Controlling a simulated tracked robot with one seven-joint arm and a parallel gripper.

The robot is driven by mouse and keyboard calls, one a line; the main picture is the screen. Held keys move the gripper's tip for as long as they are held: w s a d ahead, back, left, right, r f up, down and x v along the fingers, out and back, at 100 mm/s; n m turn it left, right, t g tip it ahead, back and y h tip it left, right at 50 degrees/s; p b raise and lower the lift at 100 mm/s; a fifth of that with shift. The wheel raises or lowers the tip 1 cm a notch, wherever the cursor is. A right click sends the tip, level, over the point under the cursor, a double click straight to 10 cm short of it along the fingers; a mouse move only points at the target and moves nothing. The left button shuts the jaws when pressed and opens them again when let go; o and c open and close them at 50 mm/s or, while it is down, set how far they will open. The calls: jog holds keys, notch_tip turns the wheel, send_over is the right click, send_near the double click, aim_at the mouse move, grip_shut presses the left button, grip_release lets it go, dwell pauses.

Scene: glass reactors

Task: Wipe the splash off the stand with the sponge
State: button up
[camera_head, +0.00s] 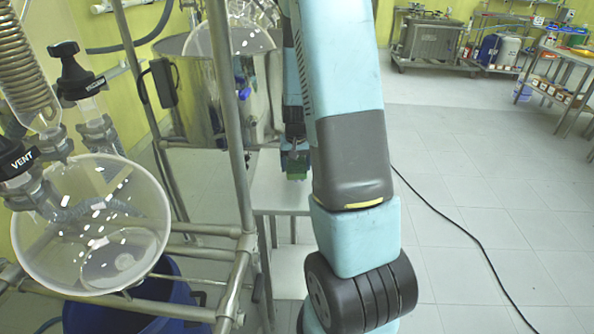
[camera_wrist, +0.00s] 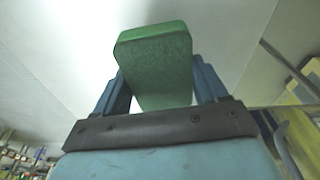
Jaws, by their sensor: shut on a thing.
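My gripper (camera_wrist: 158,85) is shut on a green sponge (camera_wrist: 155,55), which sits between its two blue fingers in the wrist view. In the head view my gripper (camera_head: 295,172) is partly behind my arm, and a bit of the green sponge (camera_head: 293,160) shows. A pale, flat-topped stand (camera_head: 275,190) is below and around it, partly hidden by the frame and my arm. I cannot tell whether the sponge touches the stand. I cannot make out the splash in either view.
A metal pipe frame (camera_head: 240,170) with a glass vessel (camera_head: 90,225) stands close on the left. A blue bucket (camera_head: 140,305) is under it. A black cable (camera_head: 440,215) crosses the open tiled floor at right. Carts and shelves are at the far right.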

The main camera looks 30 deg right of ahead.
aim_at(296, 163)
jog(key=shift+r, duration=1.65)
